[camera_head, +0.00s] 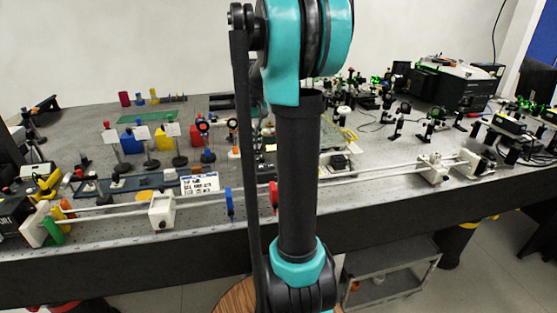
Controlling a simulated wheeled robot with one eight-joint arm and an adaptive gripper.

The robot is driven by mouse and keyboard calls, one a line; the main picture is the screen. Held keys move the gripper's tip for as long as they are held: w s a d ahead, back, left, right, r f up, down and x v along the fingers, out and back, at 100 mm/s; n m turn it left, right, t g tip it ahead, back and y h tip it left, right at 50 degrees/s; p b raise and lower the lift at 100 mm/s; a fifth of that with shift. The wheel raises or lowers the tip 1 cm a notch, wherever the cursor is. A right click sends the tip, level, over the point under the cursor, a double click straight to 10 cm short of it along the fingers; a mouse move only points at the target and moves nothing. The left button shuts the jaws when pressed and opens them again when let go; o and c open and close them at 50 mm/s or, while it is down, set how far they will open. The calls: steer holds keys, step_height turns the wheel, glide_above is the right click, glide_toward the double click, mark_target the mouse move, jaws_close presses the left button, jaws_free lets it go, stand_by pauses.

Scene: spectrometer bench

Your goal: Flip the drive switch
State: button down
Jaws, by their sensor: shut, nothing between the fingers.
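I cannot make out the drive switch; no switch is clear enough to name at this size, and my arm hides the middle of the bench. A long optical rail (110,208) runs along the bench's front edge. A white block (162,211) sits on it at the left, with a blue disc (229,202) to its right. A red part (274,197) shows just left of my arm's dark tube. At the right end of the rail stand white blocks (434,168). My gripper is not in view; only my teal and black arm links show.
The grey bench (215,235) is crowded with optical mounts, coloured blocks and white cards on stands. A white label card (200,184) lies behind the rail. A black instrument box (445,85) stands at back right. A grey cart (385,265) is below the bench.

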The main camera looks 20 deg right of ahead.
steer(key=shift+f, duration=0.1)
steer(key=shift+r, duration=3.5)
